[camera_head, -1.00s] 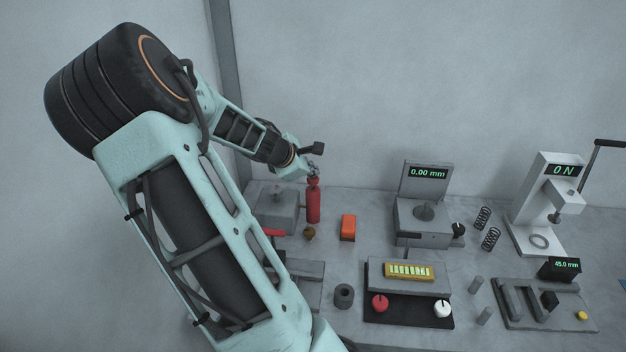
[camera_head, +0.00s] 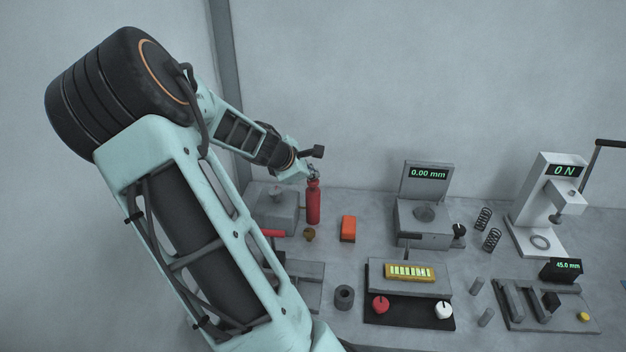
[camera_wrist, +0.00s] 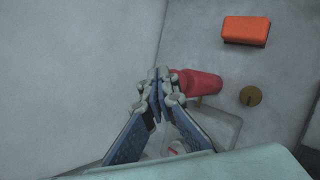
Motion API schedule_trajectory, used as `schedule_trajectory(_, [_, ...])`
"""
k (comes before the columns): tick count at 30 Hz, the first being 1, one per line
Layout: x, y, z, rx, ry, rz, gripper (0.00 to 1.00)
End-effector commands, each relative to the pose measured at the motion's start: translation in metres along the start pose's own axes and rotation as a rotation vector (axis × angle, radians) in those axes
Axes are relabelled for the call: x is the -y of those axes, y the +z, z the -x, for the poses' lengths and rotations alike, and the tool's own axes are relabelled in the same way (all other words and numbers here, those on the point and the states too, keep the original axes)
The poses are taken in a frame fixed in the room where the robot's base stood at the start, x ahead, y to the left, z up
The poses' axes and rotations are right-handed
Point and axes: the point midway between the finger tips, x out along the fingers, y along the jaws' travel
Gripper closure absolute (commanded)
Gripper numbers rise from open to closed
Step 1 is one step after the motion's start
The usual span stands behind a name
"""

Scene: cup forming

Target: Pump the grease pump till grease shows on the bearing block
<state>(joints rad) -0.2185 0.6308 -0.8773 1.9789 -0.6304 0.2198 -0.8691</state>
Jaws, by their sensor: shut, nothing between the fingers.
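The red upright cylinder, which looks like the grease pump (camera_head: 313,208), stands at the back left of the bench. My gripper (camera_head: 312,179) is directly over its top, fingers pointing down and shut with nothing held. In the wrist view the shut fingertips (camera_wrist: 160,78) are beside the red pump (camera_wrist: 202,84), at its head end; whether they touch is hard to tell. A grey block with a rounded top, perhaps the bearing block (camera_head: 275,212), is just left of the pump. I cannot make out grease on it. Part of it shows behind the fingers in the wrist view.
An orange block (camera_head: 348,228) and a small brown knob (camera_head: 309,235) stand close to the pump. A red bar (camera_head: 272,233) lies partly behind my arm. Gauge stands, springs and a control panel (camera_head: 409,308) fill the bench to the right.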

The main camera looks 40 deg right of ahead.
Motion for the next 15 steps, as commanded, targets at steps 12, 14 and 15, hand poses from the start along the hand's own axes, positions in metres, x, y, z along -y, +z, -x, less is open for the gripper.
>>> schedule_trajectory(12, [0.0034,-0.0035,-0.0042,-0.001,-0.001,0.001,1.00])
schedule_trajectory(14, [0.0038,-0.0039,-0.0047,-0.001,-0.001,0.001,1.00])
schedule_trajectory(15, [0.0041,-0.0042,-0.0051,-0.001,-0.001,0.001,1.00])
